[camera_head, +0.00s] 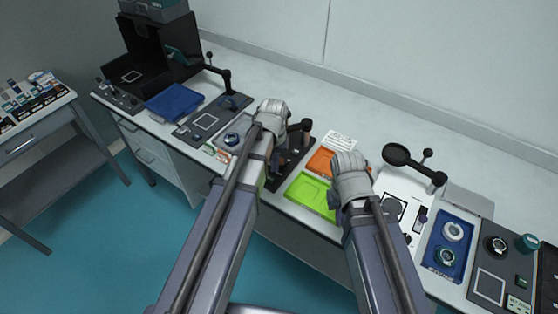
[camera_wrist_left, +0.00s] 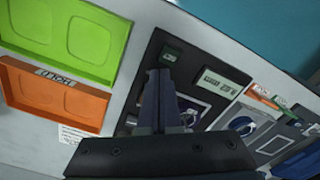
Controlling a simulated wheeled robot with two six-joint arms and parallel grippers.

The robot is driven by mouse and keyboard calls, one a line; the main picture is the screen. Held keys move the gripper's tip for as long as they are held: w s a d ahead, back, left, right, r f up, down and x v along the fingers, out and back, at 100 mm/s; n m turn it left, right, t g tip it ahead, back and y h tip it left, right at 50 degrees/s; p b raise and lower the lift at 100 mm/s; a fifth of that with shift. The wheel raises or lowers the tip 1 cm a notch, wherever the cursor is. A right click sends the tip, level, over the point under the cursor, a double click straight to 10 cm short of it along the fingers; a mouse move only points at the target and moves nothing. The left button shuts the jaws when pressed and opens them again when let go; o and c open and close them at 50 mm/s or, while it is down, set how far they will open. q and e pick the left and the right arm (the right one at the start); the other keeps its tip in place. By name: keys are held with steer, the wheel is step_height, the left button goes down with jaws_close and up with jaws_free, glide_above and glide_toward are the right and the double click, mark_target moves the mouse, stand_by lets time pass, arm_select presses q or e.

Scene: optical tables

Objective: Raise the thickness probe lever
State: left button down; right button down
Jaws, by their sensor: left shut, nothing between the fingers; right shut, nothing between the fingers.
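The thickness probe looks to be the black panel unit (camera_head: 290,171) in the middle of the bench, with a dark upright post topped by a knob-like part (camera_head: 305,126). My left wrist covers much of it in the head view. In the left wrist view, its black base (camera_wrist_left: 148,62) carries a small digital display (camera_wrist_left: 222,84); its lever cannot be made out there. My left gripper (camera_wrist_left: 159,88) is shut and empty, its fingers over the black base; I cannot tell whether they touch it. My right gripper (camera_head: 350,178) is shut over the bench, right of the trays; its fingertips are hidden.
A green tray (camera_head: 312,192) and an orange tray (camera_head: 322,162) lie between my arms. A white instrument with a black magnifier-like arm (camera_head: 398,154) stands at right, beside a blue tray (camera_head: 436,262). Another black instrument (camera_head: 205,121) stands left. The back strip of the bench is clear.

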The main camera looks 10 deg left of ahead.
arm_select(q)
steer(key=shift+w, duration=0.2)
steer(key=shift+w+d, duration=0.2)
steer(key=shift+w, duration=0.15)
steer(key=shift+w, duration=0.2)
steer(key=shift+w+d, duration=0.3)
steer(key=shift+w, duration=0.35)
steer(key=shift+w+d, duration=0.2)
steer(key=shift+w, duration=0.3)
steer(key=shift+s+r, duration=0.1)
steer(key=shift+r, duration=0.05)
arm_select(e)
steer(key=shift+r, duration=0.15)
